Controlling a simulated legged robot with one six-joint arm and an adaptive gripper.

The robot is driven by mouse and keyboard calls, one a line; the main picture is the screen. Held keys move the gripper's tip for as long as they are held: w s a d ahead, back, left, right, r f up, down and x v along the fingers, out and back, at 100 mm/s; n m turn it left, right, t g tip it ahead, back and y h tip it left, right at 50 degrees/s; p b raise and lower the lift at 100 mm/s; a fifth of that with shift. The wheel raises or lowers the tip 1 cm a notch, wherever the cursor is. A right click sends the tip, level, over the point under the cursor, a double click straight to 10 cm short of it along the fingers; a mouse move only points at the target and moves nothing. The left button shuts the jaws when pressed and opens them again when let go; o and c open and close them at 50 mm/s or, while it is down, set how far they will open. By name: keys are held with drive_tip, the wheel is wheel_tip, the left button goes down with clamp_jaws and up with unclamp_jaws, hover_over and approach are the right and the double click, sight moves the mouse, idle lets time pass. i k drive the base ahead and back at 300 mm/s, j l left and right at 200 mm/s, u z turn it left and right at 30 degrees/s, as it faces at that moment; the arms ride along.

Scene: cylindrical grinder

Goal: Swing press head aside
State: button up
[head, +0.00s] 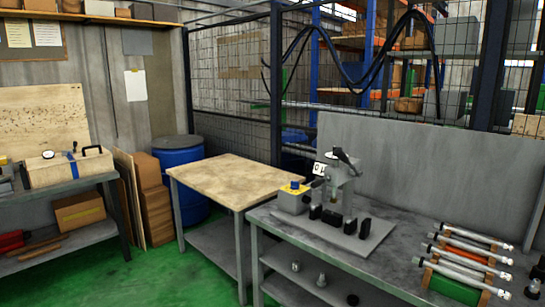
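A small bench press (338,185) stands on a flat grey base plate (365,243) on the grey metal bench at the right. Its upper part, with a dark lever or head (345,160), sits above a grey column. Several black blocks stand on the plate around it. A grey box with a yellow top (294,194) is beside the press on its left. The parts of the head overlap in this view, so its exact angle is hard to tell. My gripper does not show in the head view.
Several metal cylinders (465,257) lie on a rack at the bench's right end. A wood-topped table (235,180) is left of the bench, with a blue barrel (178,165) behind it. A grey panel (420,160) backs the bench. Green floor (180,275) is open at the lower left.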

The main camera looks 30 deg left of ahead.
sight(336, 176)
drive_tip(key=k+j+u, duration=0.1)
drive_tip(key=j+u, duration=0.15)
drive_tip(key=j, duration=0.15)
drive_tip(key=j+u, duration=0.2)
drive_tip(key=j, duration=0.25)
drive_tip(key=i+j+z, duration=0.2)
drive_tip(key=i+j, duration=0.45)
drive_tip(key=i, duration=0.3)
drive_tip(key=i+j+z, duration=0.2)
drive_tip(key=i+j, duration=0.6)
drive_tip(key=i, duration=0.1)
